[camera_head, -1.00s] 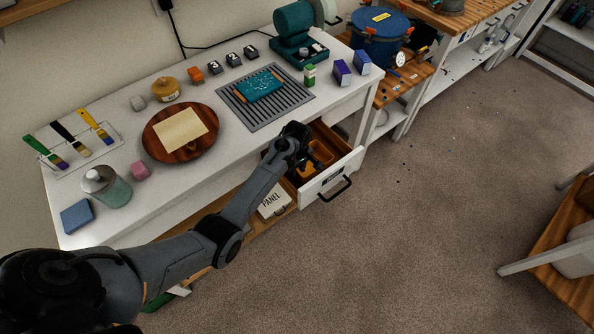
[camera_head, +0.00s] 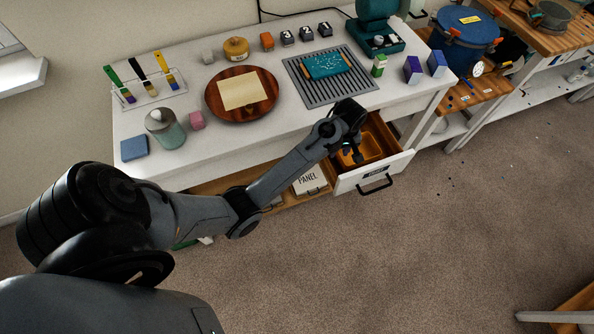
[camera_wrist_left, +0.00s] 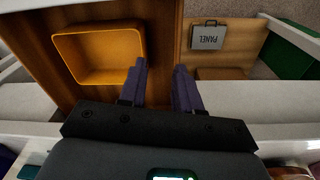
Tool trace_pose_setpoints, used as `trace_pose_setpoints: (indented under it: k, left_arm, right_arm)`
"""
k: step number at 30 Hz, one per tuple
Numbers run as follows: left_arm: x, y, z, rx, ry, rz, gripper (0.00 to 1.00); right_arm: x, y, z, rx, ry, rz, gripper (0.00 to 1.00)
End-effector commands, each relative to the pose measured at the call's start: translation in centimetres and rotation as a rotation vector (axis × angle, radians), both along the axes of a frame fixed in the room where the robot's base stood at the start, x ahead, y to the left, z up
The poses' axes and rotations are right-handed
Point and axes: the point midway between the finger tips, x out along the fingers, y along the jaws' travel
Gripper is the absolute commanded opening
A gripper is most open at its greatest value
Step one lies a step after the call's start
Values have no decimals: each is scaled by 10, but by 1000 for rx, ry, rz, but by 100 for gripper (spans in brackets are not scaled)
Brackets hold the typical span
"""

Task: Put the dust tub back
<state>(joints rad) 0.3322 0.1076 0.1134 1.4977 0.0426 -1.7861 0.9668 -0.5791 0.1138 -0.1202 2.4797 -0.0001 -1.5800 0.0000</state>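An orange tub (camera_head: 374,148) sits in the pulled-out drawer (camera_head: 399,162) under the white worktable. In the left wrist view the tub (camera_wrist_left: 97,55) looks empty and lies left of the fingers. My left gripper (camera_head: 351,155) is over the left part of the drawer, beside the tub. Its two fingers (camera_wrist_left: 160,88) are apart with nothing held between them, and the drawer's side wall shows beyond them. Part of the tub is hidden behind the gripper in the head view. My right gripper is not in view.
A panel sign (camera_head: 311,180) stands left of the drawer; it also shows in the wrist view (camera_wrist_left: 208,36). The worktable holds a round wooden board (camera_head: 214,98), a glass jar (camera_head: 166,130) and a slatted mat (camera_head: 310,92). Carpet in front of the drawer is clear.

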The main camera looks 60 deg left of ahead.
Motion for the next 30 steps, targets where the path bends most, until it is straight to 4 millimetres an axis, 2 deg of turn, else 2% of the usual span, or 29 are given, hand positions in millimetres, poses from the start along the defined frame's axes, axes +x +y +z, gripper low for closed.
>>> trace_pose_setpoints:
  k: [1, 3, 8, 12, 15, 18, 24, 30]
  left_arm:
    - [-20, -6, -10, 22, -6, -89, 33]
    - [-45, -16, -17, 51, -20, -226, 33]
    - [-105, -45, -22, 103, -56, -548, 33]
    - [-164, -77, -13, 135, -96, -849, 33]
    - [-199, -97, 0, 148, -126, -1028, 33]
    - [-226, -113, 14, 157, -156, -1160, 33]
    - [-251, -128, 32, 167, -192, -1294, 33]
    - [-254, -130, 35, 170, -198, -1313, 33]
  right_arm:
    - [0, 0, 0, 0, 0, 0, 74]
    - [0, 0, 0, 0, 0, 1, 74]
    - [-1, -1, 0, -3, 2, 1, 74]
    - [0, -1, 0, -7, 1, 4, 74]
    - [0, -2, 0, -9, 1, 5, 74]
    - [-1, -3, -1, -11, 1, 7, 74]
    - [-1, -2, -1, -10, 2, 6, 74]
    - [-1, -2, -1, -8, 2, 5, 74]
